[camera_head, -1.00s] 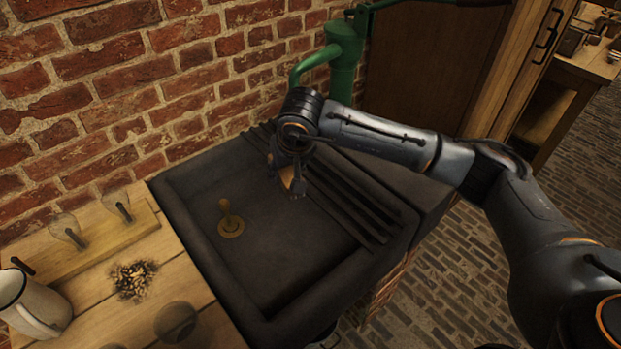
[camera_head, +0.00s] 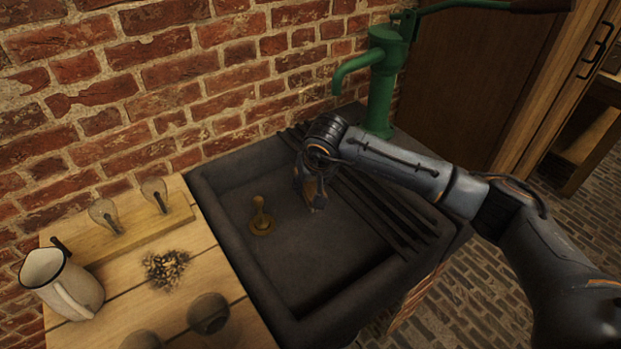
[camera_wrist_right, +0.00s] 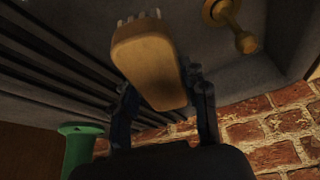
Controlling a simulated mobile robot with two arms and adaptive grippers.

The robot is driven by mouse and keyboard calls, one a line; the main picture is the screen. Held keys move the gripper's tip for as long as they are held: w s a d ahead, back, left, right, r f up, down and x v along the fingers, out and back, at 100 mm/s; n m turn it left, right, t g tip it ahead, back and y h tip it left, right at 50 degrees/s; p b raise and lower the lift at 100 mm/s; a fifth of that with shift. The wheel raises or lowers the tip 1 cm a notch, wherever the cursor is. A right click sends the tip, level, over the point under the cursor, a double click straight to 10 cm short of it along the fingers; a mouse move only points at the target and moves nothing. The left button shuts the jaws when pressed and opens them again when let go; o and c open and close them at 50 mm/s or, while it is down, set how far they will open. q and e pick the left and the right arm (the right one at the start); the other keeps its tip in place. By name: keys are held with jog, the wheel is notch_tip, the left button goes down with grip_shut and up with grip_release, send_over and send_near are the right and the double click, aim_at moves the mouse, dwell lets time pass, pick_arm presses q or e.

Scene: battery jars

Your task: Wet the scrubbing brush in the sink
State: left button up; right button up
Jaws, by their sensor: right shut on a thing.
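The dark stone sink (camera_head: 330,264) stands against the brick wall, with a brass plug (camera_head: 262,217) with a knob on its floor. My right gripper (camera_head: 312,196) reaches down over the sink basin, beside the slatted ridges. In the right wrist view it is shut on the scrubbing brush (camera_wrist_right: 148,66), a wooden block with pale bristles at its far end. In the head view the brush is small and mostly hidden by the gripper. I cannot tell whether the bristles touch the sink floor. My left gripper is not in view.
A green hand pump (camera_head: 382,80) with a downward spout stands behind the sink. A wooden counter (camera_head: 215,262) on the left bears a white enamel jug (camera_head: 66,282), glass bulbs, a heap of small brown pieces (camera_head: 165,268) and round dark jars (camera_head: 208,313).

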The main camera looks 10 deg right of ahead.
notch_tip(320, 180, down, 8)
jog(key=b, duration=0.7)
jog(key=shift+r, duration=0.15)
jog(key=shift+r+p, duration=2.4)
jog(key=shift+r, duration=3)
jog(key=shift+r+p, duration=0.95)
jog(key=shift+r, duration=1.05)
